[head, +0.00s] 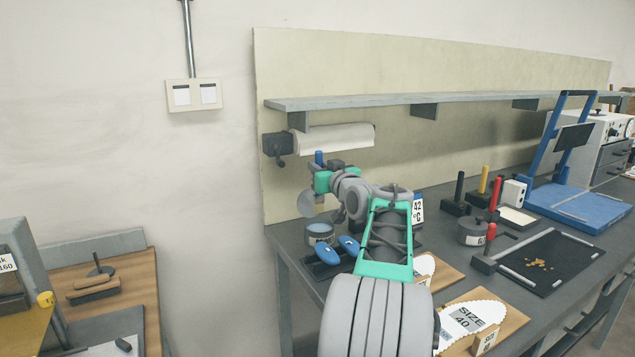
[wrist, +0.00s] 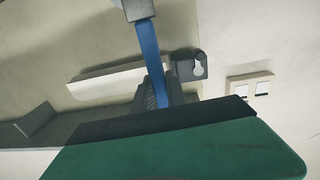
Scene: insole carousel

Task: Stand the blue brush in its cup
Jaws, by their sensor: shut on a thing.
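My gripper (head: 328,170) is raised above the left end of the bench and is shut on the blue brush. The brush's blue end (head: 319,157) sticks up above the jaws in the head view. In the wrist view its long blue handle (wrist: 151,55) runs up from the dark jaws (wrist: 160,95) to a grey end at the top edge. A pale rounded shape shows just below the jaws in the head view; I cannot tell what it is.
A paper roll (head: 335,138) hangs under the shelf (head: 390,101) behind my gripper. Black, yellow (head: 483,180) and red handles stand in dark blocks at right. A black mat (head: 550,262) lies nearer.

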